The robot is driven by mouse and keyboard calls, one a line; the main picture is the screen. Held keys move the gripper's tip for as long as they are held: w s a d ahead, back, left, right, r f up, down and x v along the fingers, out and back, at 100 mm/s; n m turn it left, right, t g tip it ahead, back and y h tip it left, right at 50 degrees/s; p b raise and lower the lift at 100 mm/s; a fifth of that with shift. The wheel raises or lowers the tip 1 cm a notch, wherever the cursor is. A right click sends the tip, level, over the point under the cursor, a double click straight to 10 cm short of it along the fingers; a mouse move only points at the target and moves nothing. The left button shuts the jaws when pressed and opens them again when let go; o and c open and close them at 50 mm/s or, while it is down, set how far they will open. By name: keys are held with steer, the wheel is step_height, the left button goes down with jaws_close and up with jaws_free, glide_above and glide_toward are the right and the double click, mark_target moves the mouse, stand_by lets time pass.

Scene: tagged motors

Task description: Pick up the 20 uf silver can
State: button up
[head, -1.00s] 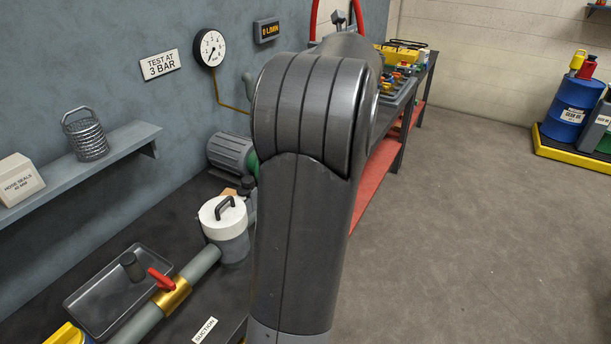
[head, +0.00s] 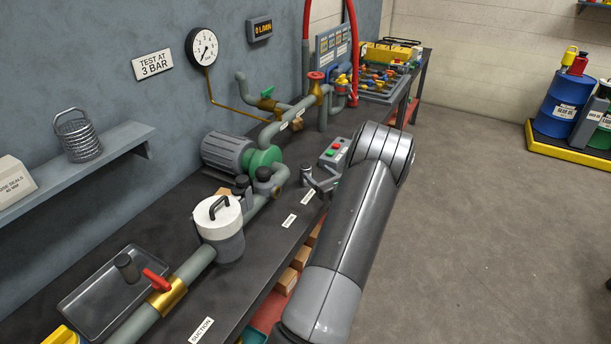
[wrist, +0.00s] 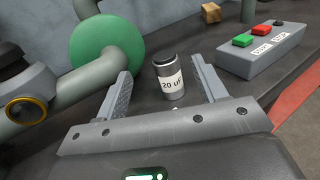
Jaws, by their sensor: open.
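The silver can (wrist: 168,82) stands upright on the dark bench in the wrist view, with a white label reading 20 uF. My gripper (wrist: 161,72) is open, with one finger on each side of the can and a gap on both sides. Nothing is held between the fingers.
The green pump face (wrist: 105,52) is close to my left finger. A control box (wrist: 262,52) with green and red buttons stands to the right. Pipes and a white-lidded strainer (head: 218,222) line the bench. Open floor (head: 480,230) is to the right.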

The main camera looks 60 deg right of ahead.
mark_target(303, 170)
step_height(303, 170, down, 4)
steer(key=shift+w+f, duration=0.1)
steer(key=x, duration=0.5)
steer(key=shift+w+d, duration=0.1)
steer(key=shift+d, duration=0.05)
steer(key=shift+f+x, duration=0.2)
steer(key=shift+x, duration=1.15)
steer(key=shift+f+x, duration=0.15)
steer(key=shift+x, duration=1.2)
steer(key=shift+d, duration=0.1)
steer(key=shift+c, duration=0.3)
steer(key=c, duration=1.1)
